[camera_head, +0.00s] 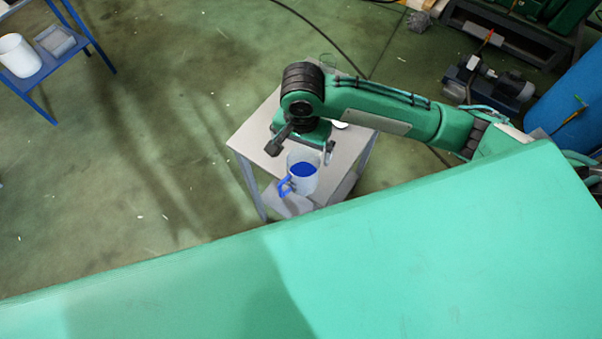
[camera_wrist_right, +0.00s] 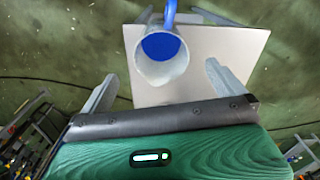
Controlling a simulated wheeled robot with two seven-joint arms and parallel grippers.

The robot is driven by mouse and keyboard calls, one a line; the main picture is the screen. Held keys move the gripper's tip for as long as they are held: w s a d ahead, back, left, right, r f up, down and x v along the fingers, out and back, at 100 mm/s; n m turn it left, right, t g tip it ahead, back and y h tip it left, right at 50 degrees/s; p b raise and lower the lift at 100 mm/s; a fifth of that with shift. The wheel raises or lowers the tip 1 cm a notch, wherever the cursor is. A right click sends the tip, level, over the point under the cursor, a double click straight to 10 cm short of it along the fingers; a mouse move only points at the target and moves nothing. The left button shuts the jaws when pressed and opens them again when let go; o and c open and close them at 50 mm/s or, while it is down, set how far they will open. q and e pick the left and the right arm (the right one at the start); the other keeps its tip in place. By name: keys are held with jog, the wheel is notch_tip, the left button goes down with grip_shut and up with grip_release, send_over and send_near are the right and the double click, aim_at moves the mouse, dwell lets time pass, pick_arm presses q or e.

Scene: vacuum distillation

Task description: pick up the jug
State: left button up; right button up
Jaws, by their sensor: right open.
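The jug (camera_head: 303,180) is a whitish, translucent vessel with blue inside and a blue handle. It stands upright near the front edge of a small grey table (camera_head: 245,143), with the handle toward the lower left. My right gripper (camera_head: 303,150) is open above and just behind the jug. In the right wrist view the jug (camera_wrist_right: 160,68) lies between the two spread fingers (camera_wrist_right: 160,82), nearer the left one, with its handle pointing up. I cannot tell whether a finger touches it. My left gripper is not in view.
A small white item (camera_head: 341,125) lies on the table beside my right gripper. A blue-framed cart (camera_head: 97,35) with a white container (camera_head: 18,56) stands at the upper left. A motor unit (camera_head: 490,82) sits at the upper right. The floor left of the table is clear.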

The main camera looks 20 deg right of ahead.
aim_at(298, 177)
notch_tip(298, 177, down, 10)
jog(key=shift+d+f+p, duration=0.1)
jog(key=shift+f+p, duration=0.1)
jog(key=shift+p, duration=0.9)
jog(key=shift+f, duration=0.5)
jog(key=c, duration=1.3)
jog(key=shift+o, duration=0.2)
jog(key=shift+w, duration=0.1)
jog(key=shift+r, duration=0.25)
